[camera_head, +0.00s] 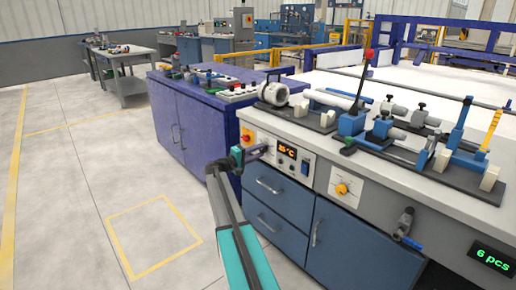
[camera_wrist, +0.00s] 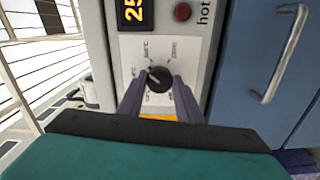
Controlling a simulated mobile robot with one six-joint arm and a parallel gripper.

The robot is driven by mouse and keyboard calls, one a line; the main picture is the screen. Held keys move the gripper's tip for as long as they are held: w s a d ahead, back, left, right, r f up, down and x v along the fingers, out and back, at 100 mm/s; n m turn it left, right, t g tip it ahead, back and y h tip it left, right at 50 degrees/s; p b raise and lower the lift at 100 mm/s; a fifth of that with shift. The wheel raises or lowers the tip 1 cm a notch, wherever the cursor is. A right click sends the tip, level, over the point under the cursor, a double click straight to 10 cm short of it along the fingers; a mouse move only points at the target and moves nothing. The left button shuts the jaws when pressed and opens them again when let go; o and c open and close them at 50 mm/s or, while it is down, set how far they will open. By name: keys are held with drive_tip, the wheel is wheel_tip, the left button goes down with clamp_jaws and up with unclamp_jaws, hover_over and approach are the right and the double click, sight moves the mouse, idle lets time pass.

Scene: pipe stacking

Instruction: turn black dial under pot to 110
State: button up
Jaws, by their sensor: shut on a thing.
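The black dial (camera_wrist: 159,79) sits on a light control panel, ringed by small printed marks too blurred to read surely. Its pale pointer line slants to the upper left in the wrist view. My gripper (camera_wrist: 160,86) has its two fingers on either side of the dial, shut on it. In the head view my gripper (camera_head: 262,150) reaches the panel (camera_head: 278,160) from the left and hides the dial. A display (camera_head: 287,150) with orange digits is beside the dial; it also shows, partly cut off, in the wrist view (camera_wrist: 134,12). I cannot make out a pot for certain.
A yellow knob (camera_head: 342,189) is on the bench front to the right. Drawer handles (camera_head: 269,187) stick out below the panel. Clamps and pipes crowd the bench top. The floor at left is clear.

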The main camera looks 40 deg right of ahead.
drive_tip(key=shift+w+r+n+p, duration=0.1)
drive_tip(key=shift+n+p, duration=8.7)
drive_tip(key=shift+n, duration=0.8)
drive_tip(key=o, duration=1)
drive_tip(key=shift+o, duration=0.2)
drive_tip(key=w+a+b, duration=0.1)
drive_tip(key=a, duration=1.2)
drive_tip(key=shift+a, duration=0.4)
